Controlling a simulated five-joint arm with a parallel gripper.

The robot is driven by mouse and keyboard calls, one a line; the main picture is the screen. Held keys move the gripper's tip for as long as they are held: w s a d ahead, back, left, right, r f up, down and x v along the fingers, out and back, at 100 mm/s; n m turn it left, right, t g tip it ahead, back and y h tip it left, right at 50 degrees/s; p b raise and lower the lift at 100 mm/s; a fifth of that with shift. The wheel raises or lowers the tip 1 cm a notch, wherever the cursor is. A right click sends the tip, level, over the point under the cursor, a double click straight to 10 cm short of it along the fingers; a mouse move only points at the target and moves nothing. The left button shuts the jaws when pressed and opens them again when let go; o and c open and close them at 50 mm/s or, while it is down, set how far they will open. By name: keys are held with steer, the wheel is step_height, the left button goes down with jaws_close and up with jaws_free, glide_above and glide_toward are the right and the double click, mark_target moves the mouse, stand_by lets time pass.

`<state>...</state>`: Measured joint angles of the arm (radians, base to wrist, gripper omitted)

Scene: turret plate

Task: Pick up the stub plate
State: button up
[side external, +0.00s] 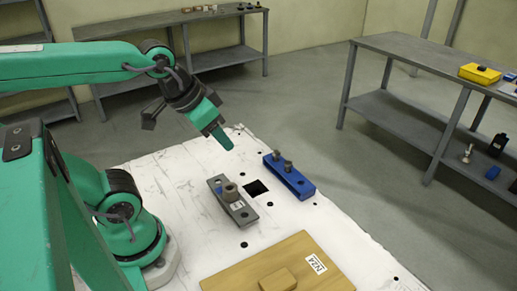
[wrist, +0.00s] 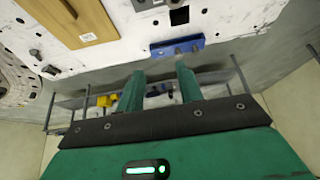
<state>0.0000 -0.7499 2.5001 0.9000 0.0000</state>
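A grey plate (side external: 241,213) with a thick round stub and a small blue part on it lies on the white table top. It looks like the stub plate, and its edge shows at the top of the wrist view (wrist: 148,4). A blue plate (side external: 299,183) with two upright pegs lies to its right, past a square hole; it also shows in the wrist view (wrist: 165,49). My gripper (side external: 226,141) is above the table's far part, apart from both plates. In the wrist view its two green fingers (wrist: 159,68) are spread with nothing between them.
The black square hole (side external: 256,188) is between the plates. A side bench (side external: 400,47) with a yellow box (side external: 480,73) stands off to the right.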

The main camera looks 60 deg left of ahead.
steer(key=o, duration=0.6)
steer(key=n+g, duration=0.6)
steer(key=n, duration=0.5)
glide_above(228, 195)
steer(key=w+a, duration=0.1)
steer(key=a, duration=0.1)
step_height(228, 195, down, 14)
steer(key=shift+w+d, duration=0.2)
steer(key=shift+f, duration=1.25)
